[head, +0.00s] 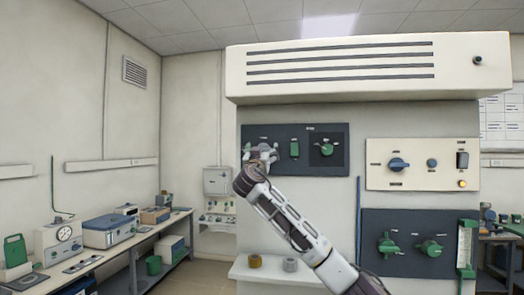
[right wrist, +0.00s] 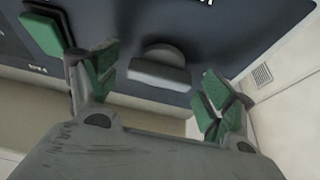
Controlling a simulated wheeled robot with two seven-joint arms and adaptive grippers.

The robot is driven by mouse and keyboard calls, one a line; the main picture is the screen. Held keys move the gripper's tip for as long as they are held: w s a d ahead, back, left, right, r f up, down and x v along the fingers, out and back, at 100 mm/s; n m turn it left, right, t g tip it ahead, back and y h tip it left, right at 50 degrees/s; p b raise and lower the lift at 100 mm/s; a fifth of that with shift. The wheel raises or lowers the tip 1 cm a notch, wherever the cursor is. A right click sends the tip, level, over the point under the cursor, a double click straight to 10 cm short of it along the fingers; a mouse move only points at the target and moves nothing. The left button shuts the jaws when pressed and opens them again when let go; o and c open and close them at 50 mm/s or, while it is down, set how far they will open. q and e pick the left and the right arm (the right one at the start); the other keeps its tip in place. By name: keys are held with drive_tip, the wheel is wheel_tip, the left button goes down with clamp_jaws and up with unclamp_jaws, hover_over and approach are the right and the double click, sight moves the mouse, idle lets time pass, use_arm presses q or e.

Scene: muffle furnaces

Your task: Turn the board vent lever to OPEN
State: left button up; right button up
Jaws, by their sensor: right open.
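A dark control board (head: 340,168) hangs under the cream hood. It carries a green upright block (head: 294,148) and a green knob (head: 326,147). My right gripper (head: 262,155) is at the board's left part and covers most of the control there. In the right wrist view, my right gripper (right wrist: 160,88) is open, its green-padded fingers spread to either side of a grey rounded handle (right wrist: 160,70). No grip on the handle shows. The green block (right wrist: 42,28) also shows at the upper left. I cannot read which control is the vent lever. My left gripper is out of view.
A cream panel (head: 430,178) with a blue knob is to the right. A dark panel (head: 375,270) with green valves is below it. A bench (head: 115,262) with instruments runs along the left wall. Two small round items stand on a white ledge (head: 270,276) below the board.

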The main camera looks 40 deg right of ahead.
drive_tip(key=c, duration=1)
